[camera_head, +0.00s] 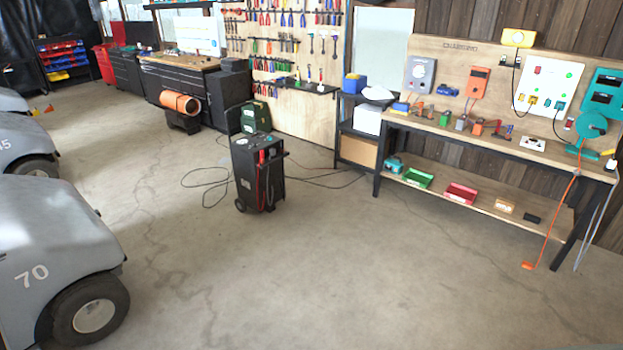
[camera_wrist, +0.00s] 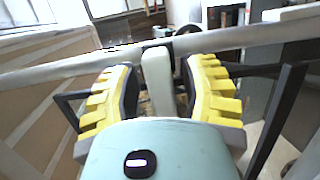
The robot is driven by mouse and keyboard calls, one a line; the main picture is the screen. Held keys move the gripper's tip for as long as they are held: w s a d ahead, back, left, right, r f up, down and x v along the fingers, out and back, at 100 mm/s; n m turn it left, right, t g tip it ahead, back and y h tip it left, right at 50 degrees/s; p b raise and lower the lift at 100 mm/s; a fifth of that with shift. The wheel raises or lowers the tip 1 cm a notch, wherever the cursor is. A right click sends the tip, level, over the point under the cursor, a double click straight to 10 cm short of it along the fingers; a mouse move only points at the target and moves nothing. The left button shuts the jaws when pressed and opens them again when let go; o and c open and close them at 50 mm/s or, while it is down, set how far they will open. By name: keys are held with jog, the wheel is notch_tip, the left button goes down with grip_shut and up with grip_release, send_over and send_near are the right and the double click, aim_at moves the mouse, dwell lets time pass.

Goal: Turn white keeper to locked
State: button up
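In the wrist view my gripper (camera_wrist: 158,88) has its two yellow, ribbed fingers with dark inner pads spread apart. An upright white piece, which looks like the white keeper (camera_wrist: 158,78), stands between them. Narrow gaps show between it and both pads, so the fingers are around it but do not appear closed on it. Its lower end is hidden behind the pale green gripper body. A long pale grey bar (camera_wrist: 60,76) runs across the view behind the fingers, close to the keeper. The head view shows neither my gripper nor the keeper.
In the wrist view a wooden panel (camera_wrist: 40,110) is at left and a dark frame strut (camera_wrist: 278,115) at right. In the head view, grey carts (camera_head: 50,255) stand at left, a black wheeled unit (camera_head: 257,172) mid-floor and a workbench (camera_head: 480,145) at right. The front floor is clear.

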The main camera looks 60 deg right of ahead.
jog(key=shift+o, duration=0.5)
jog(key=shift+d, duration=0.15)
jog(key=v, duration=1.1)
jog(key=shift+s+d, duration=0.15)
jog(key=shift+d, duration=0.2)
